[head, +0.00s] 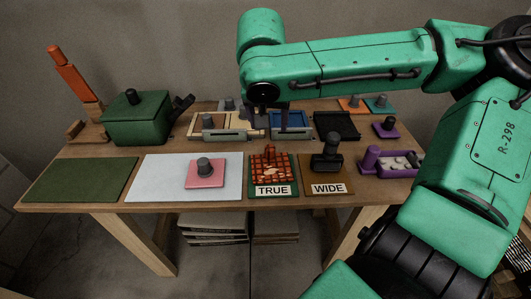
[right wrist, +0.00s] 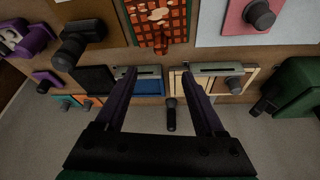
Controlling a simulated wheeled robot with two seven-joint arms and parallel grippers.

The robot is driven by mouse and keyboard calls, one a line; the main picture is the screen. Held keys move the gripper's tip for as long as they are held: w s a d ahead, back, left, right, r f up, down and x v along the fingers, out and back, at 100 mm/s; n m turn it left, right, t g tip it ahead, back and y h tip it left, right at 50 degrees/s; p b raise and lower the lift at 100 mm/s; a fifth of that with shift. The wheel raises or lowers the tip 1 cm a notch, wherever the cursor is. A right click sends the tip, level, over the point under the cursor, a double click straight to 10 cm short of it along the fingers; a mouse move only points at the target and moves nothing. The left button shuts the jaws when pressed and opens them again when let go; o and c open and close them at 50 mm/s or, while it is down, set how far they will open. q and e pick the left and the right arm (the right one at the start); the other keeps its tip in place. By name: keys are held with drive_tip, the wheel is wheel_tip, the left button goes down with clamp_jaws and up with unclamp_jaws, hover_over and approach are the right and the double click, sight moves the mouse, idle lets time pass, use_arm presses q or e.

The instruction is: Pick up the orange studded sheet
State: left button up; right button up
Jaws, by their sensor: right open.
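The orange studded sheet (head: 347,105) is a small flat orange piece with a grey knob at the back right of the table, left of a teal one (head: 383,111). In the right wrist view the orange sheet (right wrist: 88,101) is small and partly hidden, at the lower left beyond the black tray. My right gripper (head: 270,112) hangs over the back middle of the table, left of the orange sheet and apart from it. In the right wrist view its two dark fingers (right wrist: 158,74) are spread with nothing held. My left gripper is not in view.
A black tray (head: 336,126) and a blue tray (head: 291,122) stand left of the orange sheet. A green box (head: 137,120) stands at left. A pink knobbed sheet (head: 205,180) lies on the white mat (head: 150,180).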

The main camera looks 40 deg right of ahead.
sight(270, 147)
drive_tip(key=b+x, duration=0.1)
drive_tip(key=x, duration=1.2)
drive_tip(key=shift+w+a+f, duration=0.1)
drive_tip(key=shift+f, duration=0.15)
drive_tip(key=shift+r, duration=0.1)
clamp_jaws()
